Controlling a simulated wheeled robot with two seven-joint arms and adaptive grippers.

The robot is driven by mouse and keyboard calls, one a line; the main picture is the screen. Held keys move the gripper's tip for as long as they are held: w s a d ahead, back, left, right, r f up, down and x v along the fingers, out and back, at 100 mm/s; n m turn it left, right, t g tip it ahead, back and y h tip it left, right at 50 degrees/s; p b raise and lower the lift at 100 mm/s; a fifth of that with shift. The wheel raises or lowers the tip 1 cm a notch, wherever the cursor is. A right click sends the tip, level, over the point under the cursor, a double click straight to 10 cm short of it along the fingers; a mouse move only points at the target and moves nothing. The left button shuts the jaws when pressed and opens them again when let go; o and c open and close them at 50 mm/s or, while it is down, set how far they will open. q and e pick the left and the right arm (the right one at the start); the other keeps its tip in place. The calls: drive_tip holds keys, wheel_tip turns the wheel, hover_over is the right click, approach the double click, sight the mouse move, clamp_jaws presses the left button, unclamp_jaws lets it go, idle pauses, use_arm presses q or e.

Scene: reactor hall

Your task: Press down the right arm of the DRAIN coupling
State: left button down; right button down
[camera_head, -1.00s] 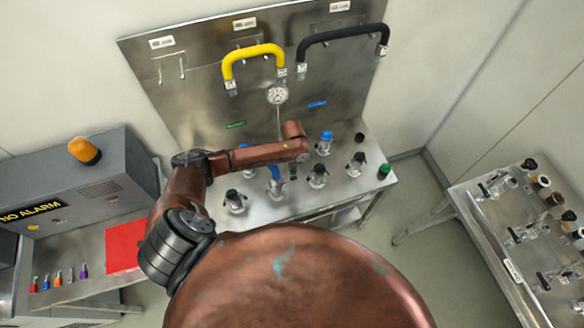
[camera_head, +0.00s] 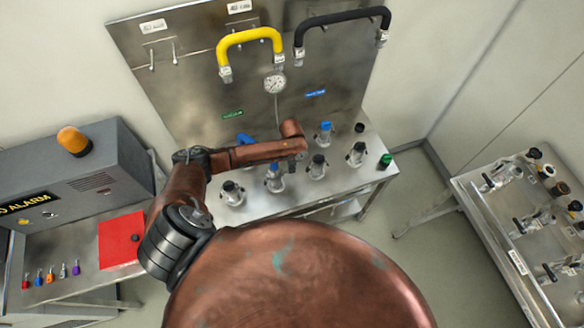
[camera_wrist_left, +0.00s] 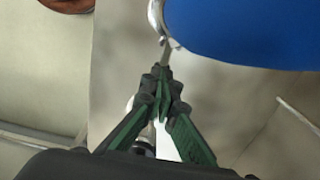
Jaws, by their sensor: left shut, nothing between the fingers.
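My left gripper (camera_wrist_left: 164,82) is shut and empty in the left wrist view. Its fingertips are at a bright metal lever-like part (camera_wrist_left: 165,30) beside a large blue body (camera_wrist_left: 250,30); I cannot tell whether they touch. In the head view my left arm (camera_head: 255,153) reaches over the bench, and its wrist hides most of the gripper. Metal couplings stand there, including a blue-topped one (camera_head: 274,180) just below the wrist and another blue-topped one (camera_head: 325,135) behind it. The labels are too small to read, so I cannot tell which is DRAIN. My right gripper is out of view.
More couplings (camera_head: 317,167) with dark tops and a green cap (camera_head: 385,161) crowd the bench. A yellow hose (camera_head: 250,37) and a black hose (camera_head: 342,17) hang on the back panel. A grey alarm box (camera_head: 70,180) is left, a second bench (camera_head: 515,250) right.

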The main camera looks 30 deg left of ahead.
use_arm(q)
drive_tip(key=shift+f+b, duration=1.05)
drive_tip(key=shift+b, duration=0.1)
drive_tip(key=shift+s+f, duration=0.1)
drive_tip(key=shift+f, duration=0.1)
drive_tip(key=shift+s+a+f+p, duration=0.15)
drive_tip(key=shift+a+f+p, duration=0.05)
drive_tip(key=shift+f, duration=0.2)
drive_tip(key=shift+s+a+f+p, duration=0.15)
drive_tip(key=shift+f, duration=0.2)
drive_tip(key=shift+w+d+r+p, duration=0.45)
drive_tip(key=shift+w+r+p, duration=0.05)
drive_tip(key=shift+r+p, duration=0.1)
wheel_tip(320, 180, up, 4)
drive_tip(key=p, duration=0.4)
drive_tip(key=shift+r+p, duration=0.35)
drive_tip(key=shift+p, duration=0.1)
drive_tip(key=shift+r, duration=0.6)
